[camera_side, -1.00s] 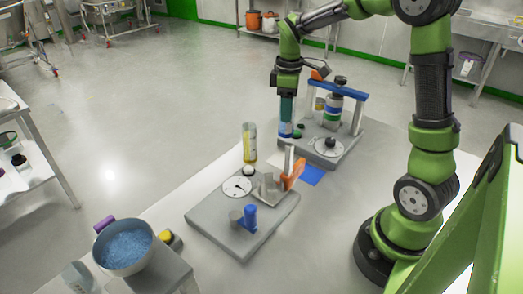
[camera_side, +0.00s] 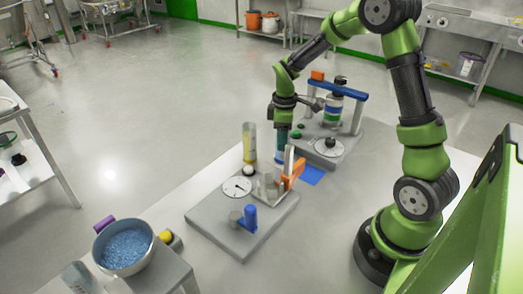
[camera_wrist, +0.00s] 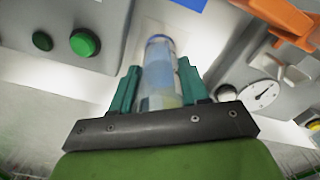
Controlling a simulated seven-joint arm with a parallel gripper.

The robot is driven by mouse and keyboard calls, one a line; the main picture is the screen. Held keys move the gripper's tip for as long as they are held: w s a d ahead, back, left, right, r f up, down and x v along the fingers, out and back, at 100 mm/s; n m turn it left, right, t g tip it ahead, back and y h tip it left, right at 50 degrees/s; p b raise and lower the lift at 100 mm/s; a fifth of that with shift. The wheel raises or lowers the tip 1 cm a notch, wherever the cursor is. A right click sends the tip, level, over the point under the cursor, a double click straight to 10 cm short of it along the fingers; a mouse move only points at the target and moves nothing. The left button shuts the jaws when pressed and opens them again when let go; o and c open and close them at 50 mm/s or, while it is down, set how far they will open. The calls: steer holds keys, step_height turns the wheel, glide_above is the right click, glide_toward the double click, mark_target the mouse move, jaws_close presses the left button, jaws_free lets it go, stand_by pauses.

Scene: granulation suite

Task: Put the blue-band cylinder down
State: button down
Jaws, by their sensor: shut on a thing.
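My gripper (camera_side: 282,136) has teal fingers pointing down between the two grey stations. It is shut on a clear cylinder (camera_side: 279,157) with a blue band. A blue square (camera_side: 312,176) lies on the table to the right of the held cylinder.
The near station (camera_side: 235,238) carries a dial, an orange clamp (camera_side: 293,172) and a blue handle (camera_side: 249,217). A yellow-banded cylinder (camera_side: 249,143) stands close on the left. The far station (camera_side: 345,155) has a blue-topped frame. A bowl of blue granules (camera_side: 124,248) sits at front left.

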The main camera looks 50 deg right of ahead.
steer(key=shift+f, duration=0.1)
steer(key=c, duration=0.6)
jaws_free()
steer(key=shift+f, duration=0.1)
steer(key=shift+o, duration=0.2)
step_height(320, 180, up, 12)
steer(key=s+a+r+m+t+y, duration=0.1)
steer(key=s+a+r+m+t, duration=0.2)
steer(key=s+a+m, duration=0.2)
steer(key=s+a+r+m+t+y, duration=0.1)
steer(key=s+a+r+m+t, duration=0.2)
steer(key=s+a, duration=0.7)
steer(key=shift+a+r+m+t, duration=0.4)
steer(key=shift+m+t, duration=0.2)
steer(key=shift+m, duration=0.4)
